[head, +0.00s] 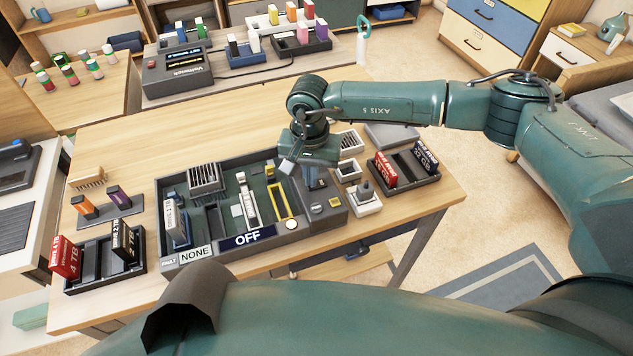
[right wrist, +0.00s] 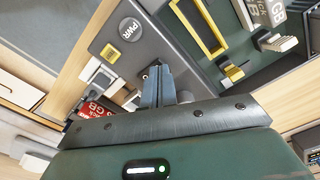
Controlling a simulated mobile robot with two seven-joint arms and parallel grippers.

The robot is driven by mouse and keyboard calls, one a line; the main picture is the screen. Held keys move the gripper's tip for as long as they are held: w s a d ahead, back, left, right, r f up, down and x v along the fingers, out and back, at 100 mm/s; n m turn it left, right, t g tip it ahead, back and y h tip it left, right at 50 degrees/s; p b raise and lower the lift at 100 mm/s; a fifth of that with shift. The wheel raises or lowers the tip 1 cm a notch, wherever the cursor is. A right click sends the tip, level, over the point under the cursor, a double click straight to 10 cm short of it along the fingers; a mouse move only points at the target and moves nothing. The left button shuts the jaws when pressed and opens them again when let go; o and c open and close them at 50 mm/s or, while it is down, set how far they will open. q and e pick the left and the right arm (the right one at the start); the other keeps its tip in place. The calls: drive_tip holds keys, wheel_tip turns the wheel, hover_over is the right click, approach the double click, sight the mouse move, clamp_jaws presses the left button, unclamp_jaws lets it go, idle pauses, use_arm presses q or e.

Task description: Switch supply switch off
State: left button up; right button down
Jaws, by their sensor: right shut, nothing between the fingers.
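The dark grey supply unit (head: 329,219) forms the right end of the component tray (head: 190,258) on the desk. It carries a round button marked PWR (right wrist: 130,28), seen clearly in the right wrist view. My right gripper (head: 313,184) points down over this unit, its fingers shut and empty. In the right wrist view the fingertips (right wrist: 157,74) are close to the unit's face, beside a small round fitting there. The fingers partly hide that fitting, so I cannot tell the switch position or whether they touch. A label at the tray's front reads OFF (head: 247,238). My left gripper is not in view.
A white box with a dark knob (head: 364,197) and a holder with red and dark modules (head: 404,168) stand right of the unit. A drive holder (head: 104,262) stands left of the tray. The desk behind the tray is mostly clear.

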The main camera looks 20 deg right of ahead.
drive_tip(key=shift+f, duration=0.25)
drive_tip(key=shift+r+p, duration=1.55)
drive_tip(key=shift+r, duration=2)
